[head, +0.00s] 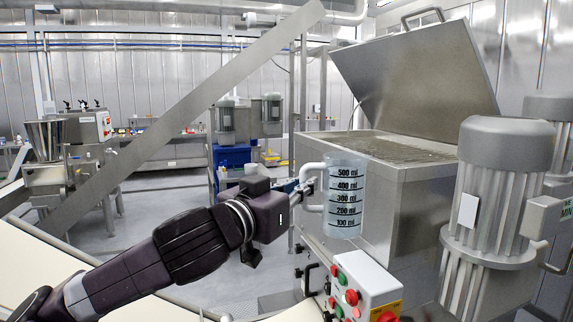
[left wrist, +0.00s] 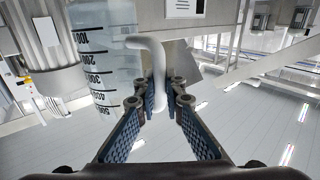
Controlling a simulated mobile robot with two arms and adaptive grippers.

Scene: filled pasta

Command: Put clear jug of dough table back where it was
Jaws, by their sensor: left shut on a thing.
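The clear jug (head: 345,205) has black volume marks and a white handle, and stands upright in the air in front of the steel tank. My left gripper (head: 308,183) is shut on the jug's handle, to the left of the jug. In the left wrist view, the jug (left wrist: 103,65) shows at the upper left, with its white handle (left wrist: 157,80) between the fingers of my left gripper (left wrist: 163,105). I see no contents in the jug. My right gripper is not in view. A pale table surface (head: 30,265) shows at the lower left; I cannot tell whether it is the dough table.
The steel tank (head: 405,205) with its raised lid (head: 420,75) stands right behind the jug. A large motor (head: 490,210) is at the right. A control box (head: 365,285) with coloured buttons is below the jug. A slanted steel beam (head: 190,110) crosses the left side.

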